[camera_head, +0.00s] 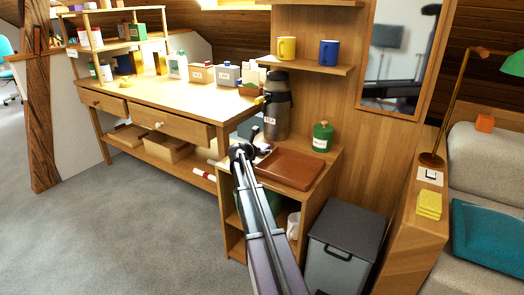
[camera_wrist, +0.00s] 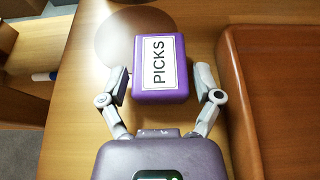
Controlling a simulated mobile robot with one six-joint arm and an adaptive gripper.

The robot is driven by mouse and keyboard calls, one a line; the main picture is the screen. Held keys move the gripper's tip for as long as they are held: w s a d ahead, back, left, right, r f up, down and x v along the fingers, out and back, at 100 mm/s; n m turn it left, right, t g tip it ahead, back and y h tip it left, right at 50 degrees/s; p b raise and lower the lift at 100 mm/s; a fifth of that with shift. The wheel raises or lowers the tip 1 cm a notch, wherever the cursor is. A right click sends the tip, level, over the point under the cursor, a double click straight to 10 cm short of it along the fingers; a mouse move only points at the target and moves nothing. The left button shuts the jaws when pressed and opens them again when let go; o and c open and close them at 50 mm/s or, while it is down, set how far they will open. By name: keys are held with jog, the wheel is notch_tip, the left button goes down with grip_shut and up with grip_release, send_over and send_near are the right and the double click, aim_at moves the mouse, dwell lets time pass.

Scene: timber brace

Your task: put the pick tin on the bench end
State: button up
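The pick tin (camera_wrist: 180,70), a purple box with a white PICKS label, lies on the wooden top of a low cabinet (camera_head: 315,165). In the wrist view it sits between the two fingers of my gripper (camera_wrist: 162,88). A narrow gap shows on each side, so the gripper looks open around it. In the head view my gripper (camera_head: 245,153) is over the cabinet's left edge and mostly hides the tin. The workbench (camera_head: 170,98) stands behind and left; its right end is beside the cabinet.
A brown tray (camera_head: 290,169) lies close to the tin's right. A flask (camera_head: 277,105) and a green tin (camera_head: 322,137) stand behind. Boxes and a small brown pot (camera_head: 249,90) line the bench's back. The bench's front middle is clear. A grey bin (camera_head: 343,245) is right of the cabinet.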

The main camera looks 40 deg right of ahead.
jog(key=shift+r, duration=0.15)
dwell(0.4)
jog(key=p+v, duration=0.4)
jog(key=v, duration=0.8)
jog(key=shift+w+p, duration=0.1)
jog(key=shift+p, duration=0.3)
